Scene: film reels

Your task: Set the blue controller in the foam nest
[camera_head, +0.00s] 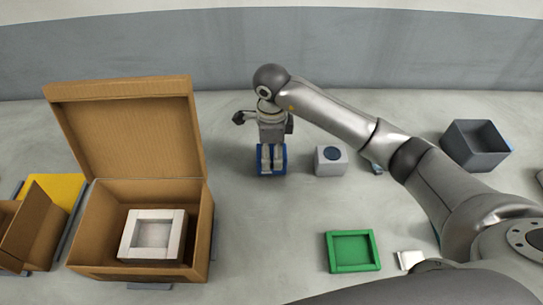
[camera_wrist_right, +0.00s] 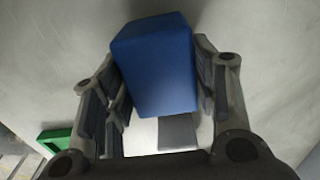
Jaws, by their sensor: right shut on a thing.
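The blue controller (camera_head: 259,159) is a blue block near the middle of the table in the head view. My right gripper (camera_head: 271,160) points down over it and is shut on it. In the right wrist view the blue controller (camera_wrist_right: 153,65) sits between the two fingers of the right gripper (camera_wrist_right: 160,85). Whether it touches the table is hard to tell. The foam nest (camera_head: 178,249) is a white square frame with a recess, inside the open cardboard box (camera_head: 211,225) at the left. The recess looks empty. My left gripper does not show.
A light grey block with a dark blue round top (camera_head: 330,160) stands just right of the gripper. A green square tray (camera_head: 353,267) lies at the front, a grey open bin (camera_head: 488,160) at the right. The box's raised lid (camera_head: 127,130) stands at its back. Table between box and gripper is clear.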

